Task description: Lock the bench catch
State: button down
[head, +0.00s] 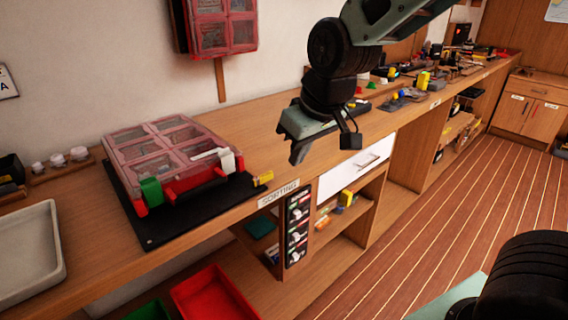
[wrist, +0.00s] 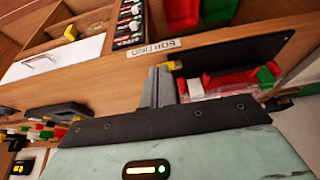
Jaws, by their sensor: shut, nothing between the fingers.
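A red-framed case with a clear, divided lid (head: 165,148) lies on a black mat (head: 150,233) on the bench, its lid down. On its front side are a green catch (head: 150,190) at the left and a white catch (head: 228,160) at the right, with a white bar beside it. I cannot tell which is the bench catch or whether either is locked. The wrist view also shows the green catch (wrist: 265,76) and the white part (wrist: 195,88). My gripper (head: 297,158) is shut and empty, above the bench right of the case. Its fingers (wrist: 158,88) touch nothing visible.
A yellow tag (head: 264,178) sits at the mat's right corner. A grey tray (head: 28,255) stands left of the case. A similar red case (head: 220,25) hangs on the wall. Red (head: 215,297) and green bins are below. Small clutter lies farther right along the bench.

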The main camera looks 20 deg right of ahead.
aim_at(263, 179)
jog(key=shift+w+a+f, duration=0.4)
jog(key=shift+w+f, duration=0.8)
jog(key=shift+f, duration=0.25)
jog(key=shift+w+a+f, duration=0.35)
jog(key=shift+w+f, duration=0.8)
jog(key=shift+f, duration=0.3)
jog(key=shift+w+a+f, duration=0.4)
jog(key=shift+w+f, duration=0.8)
jog(key=shift+f, duration=0.25)
